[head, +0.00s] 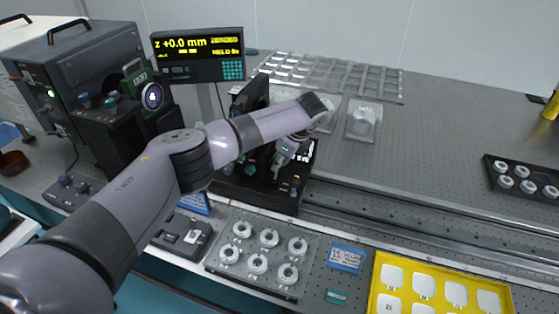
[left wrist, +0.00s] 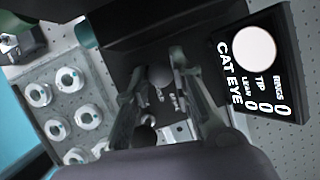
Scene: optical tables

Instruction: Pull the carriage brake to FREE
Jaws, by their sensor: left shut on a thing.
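The carriage (head: 262,190) is a dark block on the rail in the middle of the head view. My left gripper (head: 284,158) reaches over it from the left, with its fingers pointing down at its top. In the left wrist view, my left gripper (left wrist: 160,72) has a finger on each side of a dark round knob (left wrist: 160,77), which looks like the brake handle, and is shut on it. Small white lettering beside the knob is too blurred to read. The readout (head: 198,54) shows "z +0.0 mm" and a line that looks like "HELD". My right gripper is out of view.
A plate of white rings (head: 258,250) lies in front of the carriage. A yellow tray (head: 440,292) is at front right, a black ring holder (head: 522,180) at far right. A "CAT EYE" screen (left wrist: 255,65) stands beside the gripper. The table behind the rail is mostly clear at right.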

